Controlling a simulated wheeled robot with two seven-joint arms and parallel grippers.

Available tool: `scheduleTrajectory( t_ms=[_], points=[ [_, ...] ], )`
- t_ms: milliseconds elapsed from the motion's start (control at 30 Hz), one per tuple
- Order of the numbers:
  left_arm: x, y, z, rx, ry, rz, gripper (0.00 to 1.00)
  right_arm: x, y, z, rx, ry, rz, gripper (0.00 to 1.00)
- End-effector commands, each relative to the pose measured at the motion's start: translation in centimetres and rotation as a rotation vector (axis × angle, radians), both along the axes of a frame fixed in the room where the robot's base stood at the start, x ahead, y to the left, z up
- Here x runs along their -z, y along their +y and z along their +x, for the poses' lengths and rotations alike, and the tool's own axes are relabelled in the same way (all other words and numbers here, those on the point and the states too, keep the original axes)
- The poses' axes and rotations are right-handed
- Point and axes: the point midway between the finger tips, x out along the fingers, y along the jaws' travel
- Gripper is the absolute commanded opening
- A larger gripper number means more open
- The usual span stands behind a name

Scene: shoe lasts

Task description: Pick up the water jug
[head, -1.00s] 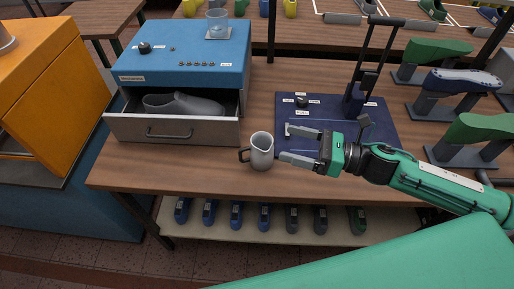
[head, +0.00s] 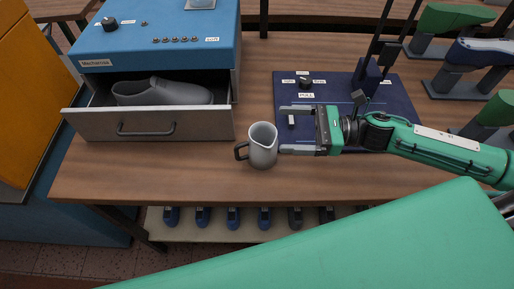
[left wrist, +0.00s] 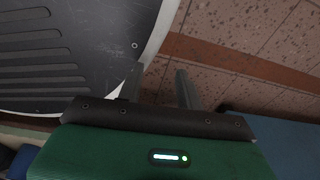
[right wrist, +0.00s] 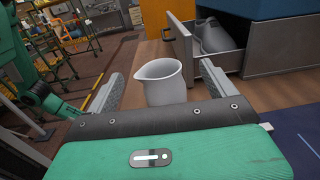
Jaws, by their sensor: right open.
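The water jug (head: 263,148) is grey-white with a spout and a dark handle on its left. It stands upright on the wooden table, in front of the drawer's right end. My right gripper (head: 282,130) is open and empty, low over the table just right of the jug, fingers pointing at it. In the right wrist view the jug (right wrist: 162,82) appears between the two spread fingers, its base hidden by the gripper body. Whether a finger touches it, I cannot tell. My left gripper (left wrist: 158,82) shows only in its wrist view, fingers apart, nothing between them, above the tiled floor.
An open drawer (head: 148,124) with a grey shoe last (head: 162,92) juts from the blue machine (head: 160,50). A dark blue board (head: 345,90) with a lever tool lies behind my right gripper. Shoe lasts on stands (head: 462,80) are at the right. The table in front of the jug is clear.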

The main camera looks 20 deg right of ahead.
Motion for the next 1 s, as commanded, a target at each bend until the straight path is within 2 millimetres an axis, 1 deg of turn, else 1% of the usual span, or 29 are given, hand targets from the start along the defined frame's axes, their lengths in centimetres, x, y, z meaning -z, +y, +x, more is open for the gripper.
scheduleTrajectory(
  t_ms=[133, 400, 500, 767, 867, 1000],
  points=[
    [-0.2, 0.0, -0.3, 0.0, 0.003, 0.001, 0.36, 2.0, 0.0, 0.0, 0.002, 0.004, 0.003, 0.88],
    [-0.3, 0.1, -0.9, 0.001, 0.007, 0.001, 0.36, 7.7, 0.0, 0.0, 0.002, 0.005, 0.002, 0.88],
    [-0.4, 0.2, -1.3, 0.001, 0.011, 0.001, 0.36, 7.6, 0.9, 0.3, 0.0, -0.001, 0.003, 0.88],
    [-0.5, 0.2, -1.5, 0.002, 0.008, 0.001, 0.36, 7.6, 2.1, 0.7, 0.0, 0.0, 0.002, 0.88],
    [-0.9, 0.3, -1.6, 0.002, 0.006, 0.001, 0.36, 7.4, 3.2, 1.1, 0.0, 0.0, 0.003, 0.88],
    [-1.0, 0.4, -2.8, 0.002, 0.02, 0.002, 0.36, 7.4, 5.2, 1.7, -0.001, -0.001, 0.003, 0.88]
  ],
)
